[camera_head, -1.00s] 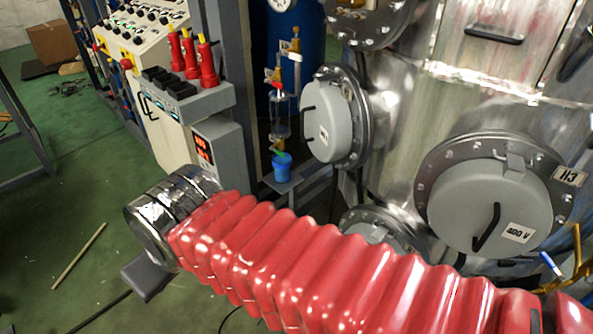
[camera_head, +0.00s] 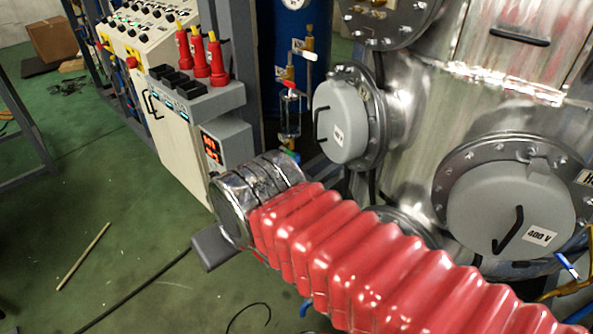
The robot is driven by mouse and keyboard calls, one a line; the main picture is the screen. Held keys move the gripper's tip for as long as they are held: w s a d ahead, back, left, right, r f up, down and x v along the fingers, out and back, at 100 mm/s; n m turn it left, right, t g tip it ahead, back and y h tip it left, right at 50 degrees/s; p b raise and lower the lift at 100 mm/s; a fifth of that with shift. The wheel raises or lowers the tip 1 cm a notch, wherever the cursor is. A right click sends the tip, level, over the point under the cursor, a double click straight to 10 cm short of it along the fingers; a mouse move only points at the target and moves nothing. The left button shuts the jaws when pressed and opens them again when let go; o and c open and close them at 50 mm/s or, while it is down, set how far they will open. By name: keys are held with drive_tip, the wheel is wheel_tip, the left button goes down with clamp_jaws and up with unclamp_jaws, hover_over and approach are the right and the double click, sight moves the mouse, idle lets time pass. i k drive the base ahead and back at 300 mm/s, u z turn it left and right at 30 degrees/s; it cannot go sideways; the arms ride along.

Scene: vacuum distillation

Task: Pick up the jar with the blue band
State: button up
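Of my gripper, a dark grey block (camera_head: 215,247) shows at the lower left of my chrome wrist, at the end of my red-sleeved arm. Its fingertips are hidden behind the wrist, so I cannot see whether it is open or shut, or what it holds. A small blue and green item (camera_head: 291,155) shows just above the wrist, below a glass piece with a red-handled valve (camera_head: 289,88). Most of it is hidden by my wrist. I cannot tell a jar body or a blue band on it.
A steel vessel with a grey round cover (camera_head: 341,122) and a larger cover marked 400 V (camera_head: 510,212) stands on the right. A control cabinet (camera_head: 180,150) with red insulators (camera_head: 217,60) stands at left. Green floor (camera_head: 130,255) with a stick (camera_head: 83,256) is open at lower left.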

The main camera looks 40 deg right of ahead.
sight(291, 167)
drive_tip(key=i, duration=1)
